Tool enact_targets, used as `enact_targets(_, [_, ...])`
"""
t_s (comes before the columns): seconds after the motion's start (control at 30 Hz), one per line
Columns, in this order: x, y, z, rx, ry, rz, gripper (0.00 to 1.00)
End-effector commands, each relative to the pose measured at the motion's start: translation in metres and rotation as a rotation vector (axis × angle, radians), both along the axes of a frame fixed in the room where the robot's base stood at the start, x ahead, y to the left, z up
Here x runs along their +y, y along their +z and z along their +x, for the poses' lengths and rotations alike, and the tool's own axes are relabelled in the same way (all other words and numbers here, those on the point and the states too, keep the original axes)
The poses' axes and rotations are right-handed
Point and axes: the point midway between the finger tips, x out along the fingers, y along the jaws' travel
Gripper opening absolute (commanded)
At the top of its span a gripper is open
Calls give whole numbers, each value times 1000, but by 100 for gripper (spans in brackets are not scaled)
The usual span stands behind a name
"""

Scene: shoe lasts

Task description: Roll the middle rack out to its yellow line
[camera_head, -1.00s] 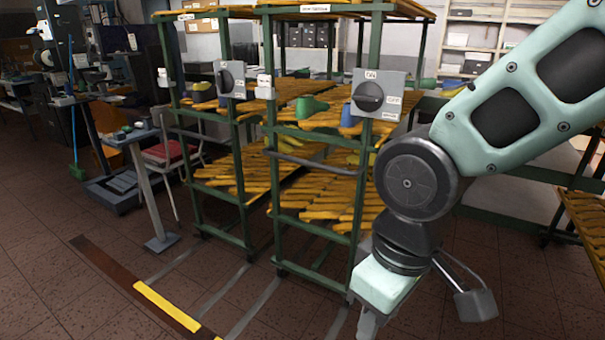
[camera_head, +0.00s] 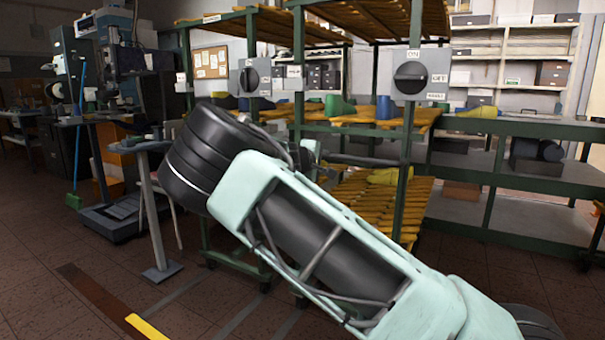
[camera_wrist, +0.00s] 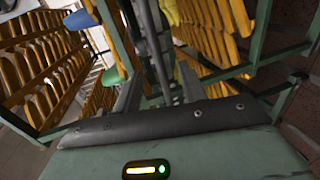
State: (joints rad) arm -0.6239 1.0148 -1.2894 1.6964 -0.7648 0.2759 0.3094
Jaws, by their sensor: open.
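The nearer, right rack (camera_head: 405,185) carries a grey box with a black knob (camera_head: 410,77); the left rack (camera_head: 187,65) has a similar box. I cannot tell which is the middle one. A dark handle bar (camera_head: 362,160) crosses the right rack's front, partly behind my arm. The yellow line (camera_head: 147,327) lies on the floor at lower left. In the wrist view my gripper (camera_wrist: 146,25) is open among green posts and rows of lasts; its contact with the rack is unclear.
A green bench with shelves (camera_head: 520,190) fills the right. Grey tracks run over the floor before the racks.

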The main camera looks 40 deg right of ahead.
Motion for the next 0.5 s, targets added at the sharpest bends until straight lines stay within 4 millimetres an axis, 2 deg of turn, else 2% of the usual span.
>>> enact_targets(0.13, [-6, 8, 6, -1, 8, -46, 42])
enact_targets(0.27, [-21, 5, 11, -1, 6, -44, 42])
enact_targets(0.5, [-65, -4, 29, -2, 6, -41, 42])
